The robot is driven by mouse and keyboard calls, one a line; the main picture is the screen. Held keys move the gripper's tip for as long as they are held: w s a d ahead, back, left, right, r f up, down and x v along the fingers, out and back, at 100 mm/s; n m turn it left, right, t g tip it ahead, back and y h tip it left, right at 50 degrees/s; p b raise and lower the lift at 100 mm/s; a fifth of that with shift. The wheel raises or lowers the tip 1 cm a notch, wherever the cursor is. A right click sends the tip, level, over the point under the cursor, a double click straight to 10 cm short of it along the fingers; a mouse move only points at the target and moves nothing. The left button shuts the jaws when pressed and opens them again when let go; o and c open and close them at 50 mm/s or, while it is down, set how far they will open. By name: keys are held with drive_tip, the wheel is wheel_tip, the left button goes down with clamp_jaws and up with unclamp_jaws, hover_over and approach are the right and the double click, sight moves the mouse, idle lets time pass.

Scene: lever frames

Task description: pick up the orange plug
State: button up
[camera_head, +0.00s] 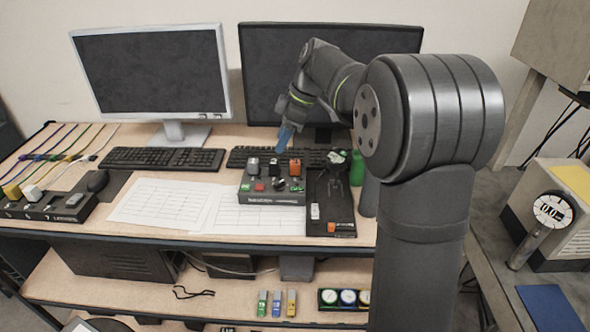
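A small upright orange piece (295,167) sits on top of the grey control box (272,198), towards its back right. A second small orange piece (332,228) lies at the front of a black panel (345,205) to the right of the box. I cannot tell which of the two is the plug. My gripper (285,137), with blue fingers, hangs above and behind the control box, apart from both orange pieces. Its fingers are too small here to tell whether they are open or shut.
Two monitors (152,72) stand at the back, with keyboards (162,159) before them. A power strip with plugs (45,206) is at the left. Paper sheets (155,206) lie flat beside the box. A green bottle (357,168) stands near my arm.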

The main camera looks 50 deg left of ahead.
drive_tip(key=shift+o, duration=0.2)
wheel_tip(320, 180, up, 3)
drive_tip(key=t+h, duration=0.3)
hover_over(295, 162)
wheel_tip(295, 162, down, 12)
drive_tip(key=shift+d+r, duration=0.1)
drive_tip(key=shift+d, duration=0.05)
drive_tip(key=shift+w+a+f, duration=0.1)
drive_tip(key=shift+f, duration=1.25)
drive_tip(key=shift+a+f, duration=0.1)
drive_tip(key=shift+f, duration=1.25)
drive_tip(key=shift+c, duration=0.2)
drive_tip(key=c, duration=1)
